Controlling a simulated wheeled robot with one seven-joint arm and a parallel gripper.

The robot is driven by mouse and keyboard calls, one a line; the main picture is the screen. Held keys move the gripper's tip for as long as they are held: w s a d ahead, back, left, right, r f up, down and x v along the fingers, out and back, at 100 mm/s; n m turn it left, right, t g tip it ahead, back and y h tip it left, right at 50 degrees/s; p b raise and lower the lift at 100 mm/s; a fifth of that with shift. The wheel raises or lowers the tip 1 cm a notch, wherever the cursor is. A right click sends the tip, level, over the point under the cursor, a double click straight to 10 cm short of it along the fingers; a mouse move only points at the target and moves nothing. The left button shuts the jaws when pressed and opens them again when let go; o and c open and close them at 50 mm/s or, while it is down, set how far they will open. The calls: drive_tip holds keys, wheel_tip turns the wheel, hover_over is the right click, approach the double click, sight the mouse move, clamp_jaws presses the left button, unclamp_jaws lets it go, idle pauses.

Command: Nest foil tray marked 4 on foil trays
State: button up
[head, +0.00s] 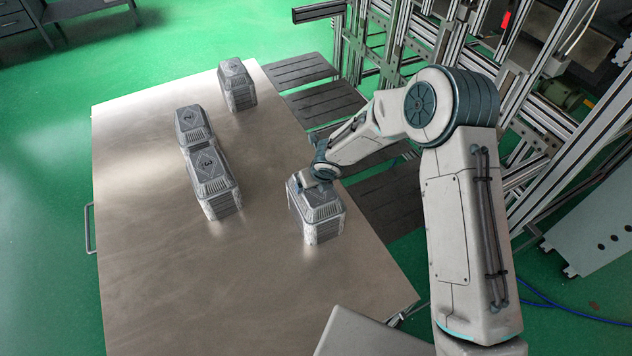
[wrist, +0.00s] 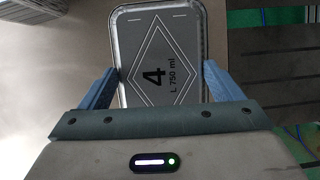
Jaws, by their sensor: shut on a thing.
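The foil tray marked 4 (wrist: 158,70) lies between the two blue fingers of my gripper (wrist: 160,88) in the wrist view, its "4" and "L 750 ml" label facing the camera. In the head view my gripper (head: 318,180) is at the top of a grey foil block (head: 322,222) at the right side of the table; the fingers are partly hidden by the wrist. I cannot tell whether this block touches the table. Another grey foil block with a 3 on top (head: 212,180) stands left of it, near the middle.
A further foil block (head: 193,125) stands right behind the one marked 3, and another (head: 237,85) is at the back of the metal table (head: 150,270). The front and left of the table are clear. Metal framing (head: 390,40) stands beyond the right edge.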

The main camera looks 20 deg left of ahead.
drive_tip(key=o, duration=0.8)
drive_tip(key=shift+f, duration=0.25)
drive_tip(key=shift+c, duration=0.2)
drive_tip(key=shift+s+d+r, duration=0.1)
drive_tip(key=p+v, duration=0.2)
drive_tip(key=v, duration=1.1)
drive_tip(key=shift+r, duration=0.25)
drive_tip(key=d+r+m+h, duration=0.2)
drive_tip(key=d+r+m, duration=0.3)
drive_tip(key=d+m, duration=0.35)
drive_tip(key=d+r+m+t+h, duration=0.1)
drive_tip(key=d+r+m, duration=0.4)
drive_tip(key=d+m, duration=0.3)
drive_tip(key=d+r+m+h, duration=0.2)
drive_tip(key=d+r+m, duration=0.3)
drive_tip(key=d, duration=0.4)
drive_tip(key=s+d+r+m, duration=0.3)
drive_tip(key=s+d+m, duration=0.2)
drive_tip(key=s+m, duration=0.3)
drive_tip(key=s+d+r+m+g+y, duration=0.1)
drive_tip(key=s+d+m, duration=0.5)
drive_tip(key=m, duration=1)
drive_tip(key=shift+s+d+r+y, duration=0.15)
drive_tip(key=shift+s+r+y, duration=0.15)
drive_tip(key=shift+s+r, duration=0.75)
